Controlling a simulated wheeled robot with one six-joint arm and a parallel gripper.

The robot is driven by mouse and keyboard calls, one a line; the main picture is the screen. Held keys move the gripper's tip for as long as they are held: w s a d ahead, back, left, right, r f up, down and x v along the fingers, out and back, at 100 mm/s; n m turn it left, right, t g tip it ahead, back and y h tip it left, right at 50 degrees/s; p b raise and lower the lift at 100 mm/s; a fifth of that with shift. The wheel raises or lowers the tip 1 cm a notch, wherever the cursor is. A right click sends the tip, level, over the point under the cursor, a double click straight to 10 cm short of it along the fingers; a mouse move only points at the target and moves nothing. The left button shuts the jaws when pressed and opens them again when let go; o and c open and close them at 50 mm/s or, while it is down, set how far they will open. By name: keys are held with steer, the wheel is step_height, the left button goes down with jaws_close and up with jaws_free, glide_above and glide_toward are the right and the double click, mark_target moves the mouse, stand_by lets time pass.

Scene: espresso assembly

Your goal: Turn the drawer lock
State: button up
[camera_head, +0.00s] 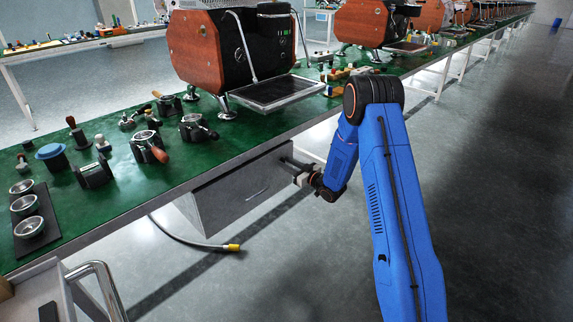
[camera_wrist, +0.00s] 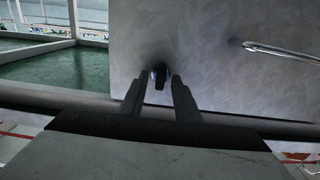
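The grey drawer (camera_head: 235,195) hangs under the green bench. Its front fills much of the wrist view (camera_wrist: 215,75). The drawer lock (camera_wrist: 160,74) is a small round fitting with a dark upright piece in its middle. It is hidden in the head view. My gripper (camera_head: 287,162) is close to the drawer front, near its right end in the head view. In the wrist view my gripper's two fingers (camera_wrist: 157,88) stand apart, one on each side of the lock, with a narrow gap to it. The gripper holds nothing.
A metal bar handle (camera_wrist: 280,50) sticks out of the drawer front beside the lock. The green bench (camera_head: 160,185) above carries portafilters, tampers and an espresso machine (camera_head: 235,50). A hose with a yellow end (camera_head: 232,247) hangs below. The floor at right is clear.

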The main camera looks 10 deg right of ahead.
steer(key=shift+w+a, duration=0.2)
steer(key=c, duration=0.7)
steer(key=shift+m, duration=0.4)
steer(key=m, duration=0.6)
steer(key=shift+d+m, duration=0.15)
steer(key=shift+m, duration=0.15)
steer(key=m, duration=0.5)
steer(key=shift+w+f, duration=0.1)
steer(key=shift+f, duration=0.05)
steer(key=m, duration=0.5)
steer(key=shift+d, duration=0.1)
steer(key=shift+f+m, duration=0.1)
steer(key=shift+m, duration=0.3)
